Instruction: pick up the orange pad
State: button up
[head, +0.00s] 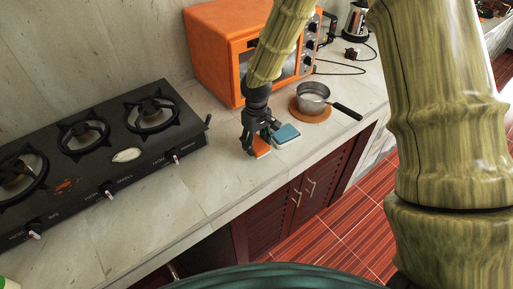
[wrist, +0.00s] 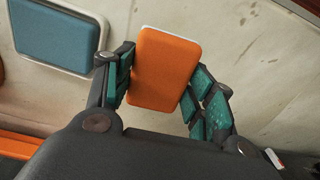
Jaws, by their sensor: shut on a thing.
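The orange pad (wrist: 163,68) is a rounded rectangular block with a pale edge, between the fingers of my gripper (wrist: 157,88) in the wrist view. The teal finger pads are closed on its two sides. In the head view the orange pad (head: 262,147) shows partly behind my gripper (head: 258,146), low at the counter. I cannot tell whether it touches the counter.
A blue pad (head: 286,134) lies just right of my gripper. Behind it a saucepan (head: 312,92) stands on a round orange board (head: 309,112), its handle pointing right. An orange oven (head: 216,52) stands behind, a black stove (head: 84,150) at left. The counter's front is clear.

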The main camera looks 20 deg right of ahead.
jog(key=s+d+r+b, duration=0.2)
jog(key=s+d+b, duration=0.2)
jog(key=s, duration=1.1)
jog(key=shift+d, duration=1.15)
jog(key=shift+w+r, duration=0.1)
jog(key=o, duration=0.4)
jog(key=shift+c, duration=0.2)
jog(key=c, duration=0.3)
jog(key=shift+c, duration=0.2)
